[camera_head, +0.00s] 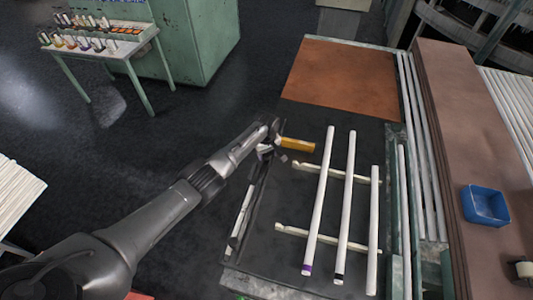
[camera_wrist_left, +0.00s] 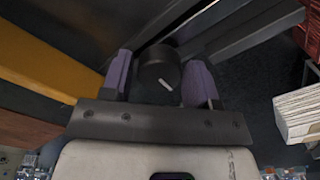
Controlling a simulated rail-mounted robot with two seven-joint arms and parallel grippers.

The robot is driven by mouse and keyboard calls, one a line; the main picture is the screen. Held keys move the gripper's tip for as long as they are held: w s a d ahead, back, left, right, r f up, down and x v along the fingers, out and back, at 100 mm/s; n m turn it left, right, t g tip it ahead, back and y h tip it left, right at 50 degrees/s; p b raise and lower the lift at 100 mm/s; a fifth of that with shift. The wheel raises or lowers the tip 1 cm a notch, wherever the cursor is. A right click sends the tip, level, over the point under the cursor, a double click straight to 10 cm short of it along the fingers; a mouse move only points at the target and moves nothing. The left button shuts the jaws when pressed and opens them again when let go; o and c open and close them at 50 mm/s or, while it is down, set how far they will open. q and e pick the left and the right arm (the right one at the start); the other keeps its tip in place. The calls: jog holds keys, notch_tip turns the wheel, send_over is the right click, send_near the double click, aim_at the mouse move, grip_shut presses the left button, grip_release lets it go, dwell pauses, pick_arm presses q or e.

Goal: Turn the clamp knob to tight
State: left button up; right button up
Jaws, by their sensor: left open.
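The clamp knob (camera_wrist_left: 158,72) is a dark round knob with a short white mark on its face, seen in the left wrist view. My left gripper (camera_wrist_left: 158,62) is open, with one purple-grey finger on each side of the knob. I cannot tell whether either finger touches it. In the head view my left gripper (camera_head: 270,148) is at the left edge of the dark bench, beside a yellow bar (camera_head: 298,145). The knob cannot be made out there. My right gripper is not in view.
Three white tubes (camera_head: 347,195) lie across two pale supports (camera_head: 305,233) on the dark bench. A blue bin (camera_head: 486,220) stands on the brown surface at right. A table of small bottles (camera_head: 95,45) stands far left. Dark floor is free left of the bench.

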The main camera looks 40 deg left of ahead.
pick_arm(q)
jog(key=shift+c, duration=0.6)
jog(key=c, duration=0.5)
jog(key=shift+c, duration=0.2)
